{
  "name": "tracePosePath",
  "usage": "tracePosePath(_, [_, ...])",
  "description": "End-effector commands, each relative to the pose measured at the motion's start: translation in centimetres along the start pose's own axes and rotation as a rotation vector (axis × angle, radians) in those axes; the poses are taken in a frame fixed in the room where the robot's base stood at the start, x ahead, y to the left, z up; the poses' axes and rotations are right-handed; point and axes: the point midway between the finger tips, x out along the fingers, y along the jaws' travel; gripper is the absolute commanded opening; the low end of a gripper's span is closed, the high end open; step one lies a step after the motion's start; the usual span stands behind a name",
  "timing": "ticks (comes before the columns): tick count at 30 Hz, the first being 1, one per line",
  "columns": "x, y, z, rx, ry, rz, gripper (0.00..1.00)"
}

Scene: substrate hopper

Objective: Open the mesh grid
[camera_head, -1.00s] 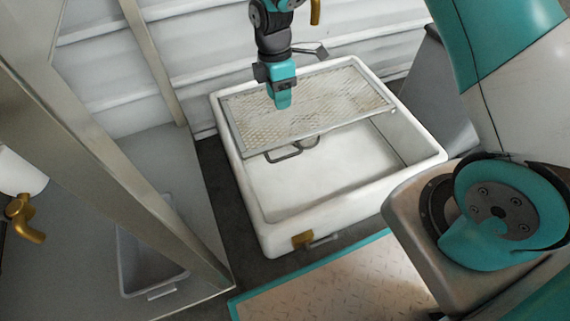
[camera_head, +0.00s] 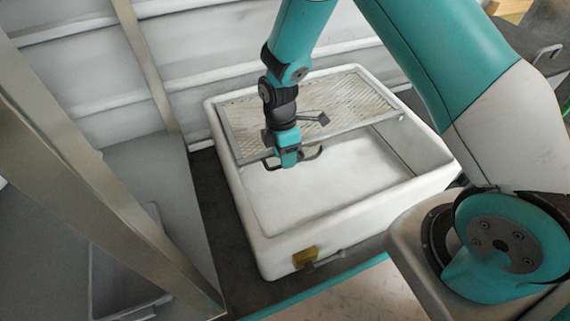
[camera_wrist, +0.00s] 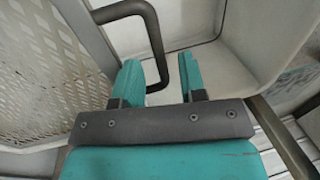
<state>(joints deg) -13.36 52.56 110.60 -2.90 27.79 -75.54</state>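The mesh grid (camera_head: 350,104) lies flat over the back part of the white hopper (camera_head: 262,244); the front part is uncovered. In the wrist view its mesh (camera_wrist: 40,75) fills the left side. A dark bent handle (camera_head: 318,153) sticks out from the grid's front edge. My gripper (camera_head: 290,162) points down at this handle.
The hopper's walls surround the handle area, with its bare interior (camera_head: 345,175) in front of the grid. A brass-coloured latch (camera_head: 304,257) sits on the front wall. A metal post (camera_head: 100,200) and a grey bin (camera_head: 125,275) stand at left. A ribbed wall is behind.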

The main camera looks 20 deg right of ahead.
Motion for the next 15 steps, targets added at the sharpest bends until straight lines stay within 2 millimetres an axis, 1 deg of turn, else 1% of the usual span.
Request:
tracePosePath(1, [0.7, 0.03, 0.0, 0.0, 0.0, -0.001, 0.38])
tracePosePath(3, [1.0, 0.03, -0.01, 0.0, 0.0, 0.0, 0.38])
tracePosePath(13, [1.1, 0.0, -0.01, 0.0, 0.0, 0.001, 0.38])
tracePosePath(14, [1.1, 0.0, -0.01, 0.0, 0.0, 0.001, 0.31])
tracePosePath(15, [1.1, 0.0, -0.01, 0.0, 0.0, 0.001, 0.22])
